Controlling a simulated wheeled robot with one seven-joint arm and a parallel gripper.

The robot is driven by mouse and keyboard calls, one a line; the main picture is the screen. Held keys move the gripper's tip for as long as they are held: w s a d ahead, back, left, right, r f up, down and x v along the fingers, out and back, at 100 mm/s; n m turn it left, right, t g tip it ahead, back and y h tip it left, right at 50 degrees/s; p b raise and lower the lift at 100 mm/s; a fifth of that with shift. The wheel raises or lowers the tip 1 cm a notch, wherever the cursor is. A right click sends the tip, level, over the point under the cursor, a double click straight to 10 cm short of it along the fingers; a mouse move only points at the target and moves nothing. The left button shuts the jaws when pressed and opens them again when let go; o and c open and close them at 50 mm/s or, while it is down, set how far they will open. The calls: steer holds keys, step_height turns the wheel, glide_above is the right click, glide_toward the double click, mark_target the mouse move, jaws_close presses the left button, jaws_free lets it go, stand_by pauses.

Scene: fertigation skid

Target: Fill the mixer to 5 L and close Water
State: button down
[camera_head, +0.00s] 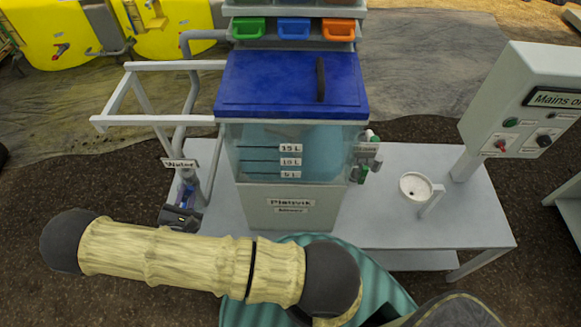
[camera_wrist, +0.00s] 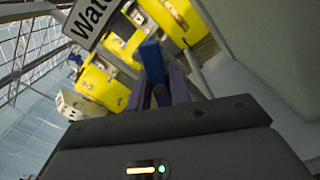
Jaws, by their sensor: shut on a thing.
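The mixer is a tank with a blue lid (camera_head: 290,85) and a clear window (camera_head: 320,150) marked at several litre levels, the lowest label (camera_head: 290,174) reading 5 L. The window looks bluish; I cannot tell the liquid's surface clearly. The Water sign (camera_head: 179,163) stands left of the tank, on the pipe; it also shows in the wrist view (camera_wrist: 90,18). My gripper (camera_head: 186,196) is below this sign. In the wrist view its purple fingers (camera_wrist: 160,88) are shut on the blue Water valve handle (camera_wrist: 151,58). The valve body is mostly hidden.
Grey table (camera_head: 420,225) carries the tank. A white bowl (camera_head: 415,187) and a control box (camera_head: 525,110) stand at right. A pale pipe frame (camera_head: 150,120) is at left; yellow tanks (camera_head: 60,35) stand behind.

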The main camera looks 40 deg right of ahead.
steer(key=m+b, duration=0.1)
steer(key=m, duration=0.5)
steer(key=shift+m, duration=0.4)
stand_by(3.8)
steer(key=m+b, duration=0.1)
steer(key=m, duration=0.2)
steer(key=shift+f+m+b, duration=0.1)
steer(key=shift+m+b, duration=0.2)
steer(key=c, duration=2.2)
jaws_free()
steer(key=shift+m, duration=1.2)
steer(key=c, duration=1.2)
jaws_free()
steer(key=shift+c, duration=0.2)
steer(key=shift+s, duration=0.1)
steer(key=shift+a, duration=0.1)
steer(key=v, duration=0.6)
steer(key=shift+s+a, duration=0.2)
steer(key=shift+s, duration=0.1)
